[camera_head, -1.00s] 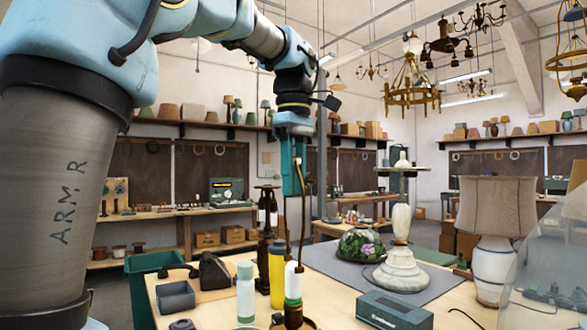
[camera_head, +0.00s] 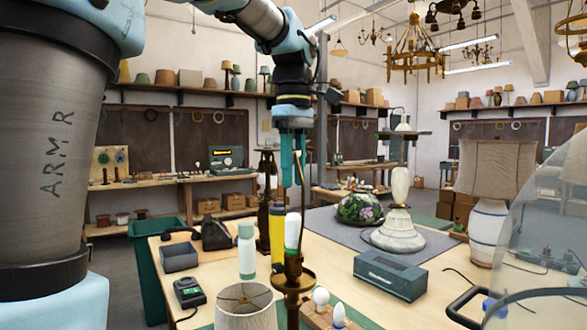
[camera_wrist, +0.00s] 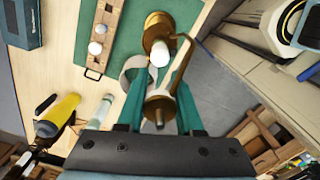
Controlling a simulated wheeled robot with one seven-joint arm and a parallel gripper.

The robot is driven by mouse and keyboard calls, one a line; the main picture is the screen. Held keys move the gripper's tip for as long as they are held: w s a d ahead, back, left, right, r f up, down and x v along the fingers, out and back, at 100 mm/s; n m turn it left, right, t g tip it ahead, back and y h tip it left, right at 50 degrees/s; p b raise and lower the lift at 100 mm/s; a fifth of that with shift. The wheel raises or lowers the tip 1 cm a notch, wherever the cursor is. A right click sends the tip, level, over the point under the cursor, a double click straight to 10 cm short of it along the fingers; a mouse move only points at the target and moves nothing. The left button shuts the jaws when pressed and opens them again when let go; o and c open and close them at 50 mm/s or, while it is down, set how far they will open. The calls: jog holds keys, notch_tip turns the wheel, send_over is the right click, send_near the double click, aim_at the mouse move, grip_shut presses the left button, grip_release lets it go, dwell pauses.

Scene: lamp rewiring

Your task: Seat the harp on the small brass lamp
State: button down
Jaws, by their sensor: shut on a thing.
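The small brass lamp (camera_head: 293,283) stands at the near edge of the bench with a white bulb (camera_head: 292,232) upright on it. In the wrist view the lamp's brass (camera_wrist: 158,22) and bulb (camera_wrist: 158,54) show beyond my fingertips. My gripper (camera_head: 293,180) points down above the bulb. Its teal fingers are shut on the harp, a thin bent brass rod (camera_wrist: 183,62) with a round brass top (camera_wrist: 160,105) between them. One harp leg runs down beside the bulb toward the socket. I cannot tell whether its feet touch the lamp; the other leg is not clear.
A cream drum shade (camera_head: 245,308) and a block with bulbs (camera_head: 330,318) are close to the lamp. A yellow bottle (camera_head: 277,238) and a pale bottle (camera_head: 246,252) stand behind left. A grey-green box (camera_head: 390,275) lies right, with a clear dome (camera_head: 560,240) farther right.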

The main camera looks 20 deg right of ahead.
aim_at(294, 215)
jog(key=shift+f+b, duration=1.4)
jog(key=shift+f, duration=0.4)
jog(key=shift+f+b, duration=0.35)
jog(key=shift+f, duration=0.45)
jog(key=shift+c, duration=2.4)
grip_release()
notch_tip(294, 215, up, 11)
jog(key=shift+f, duration=0.1)
jog(key=shift+s, duration=0.1)
